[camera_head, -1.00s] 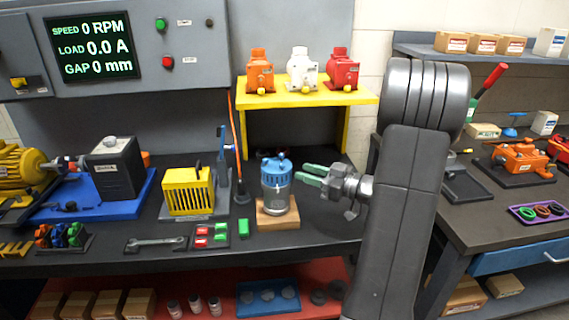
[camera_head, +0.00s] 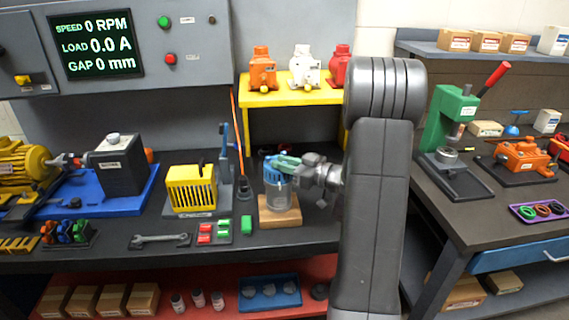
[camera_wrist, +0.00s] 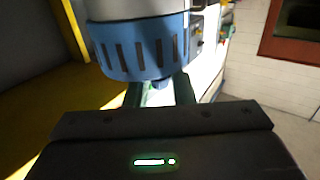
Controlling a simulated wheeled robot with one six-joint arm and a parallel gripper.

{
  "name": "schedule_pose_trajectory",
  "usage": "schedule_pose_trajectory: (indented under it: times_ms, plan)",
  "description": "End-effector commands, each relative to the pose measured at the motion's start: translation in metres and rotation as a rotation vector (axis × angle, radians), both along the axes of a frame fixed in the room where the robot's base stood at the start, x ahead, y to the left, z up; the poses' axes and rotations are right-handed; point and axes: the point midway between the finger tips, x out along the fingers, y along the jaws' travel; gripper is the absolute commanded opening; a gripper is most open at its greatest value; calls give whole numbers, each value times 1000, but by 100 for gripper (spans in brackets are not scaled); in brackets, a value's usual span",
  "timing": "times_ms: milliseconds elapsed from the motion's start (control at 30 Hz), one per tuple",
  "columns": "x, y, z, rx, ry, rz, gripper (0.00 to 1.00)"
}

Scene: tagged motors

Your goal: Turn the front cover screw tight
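A small motor with a grey body (camera_head: 278,194) and a blue slotted cover (camera_head: 270,166) stands upright on a wooden block (camera_head: 280,216) on the dark bench. My gripper (camera_head: 288,162) reaches in from the right at the height of the blue cover. In the wrist view the blue cover (camera_wrist: 140,50) fills the upper middle. There the two green fingers of my gripper (camera_wrist: 160,93) are apart, just past the cover's edge, with a small blue nub (camera_wrist: 160,84) between them. Contact with the nub cannot be made out. I cannot make out a cover screw clearly.
A yellow shelf (camera_head: 292,94) with orange, white and red motors stands behind. A yellow slotted box (camera_head: 190,190), red and green blocks (camera_head: 214,232) and a wrench (camera_head: 160,238) lie left. A green press (camera_head: 448,130) is on the right bench.

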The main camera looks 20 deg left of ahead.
Motion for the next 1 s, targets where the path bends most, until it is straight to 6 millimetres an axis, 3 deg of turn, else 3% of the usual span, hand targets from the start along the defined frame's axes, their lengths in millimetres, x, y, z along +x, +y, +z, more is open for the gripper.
schedule_pose_trajectory:
  times_ms: [33,100,567,1000]
  plan:
    - [0,0,0,0,0,0,12]
    - [0,0,0,0,0,0,0]
    - [-1,0,-2,2,-1,-82,0]
    - [-3,2,-5,3,-6,-409,0]
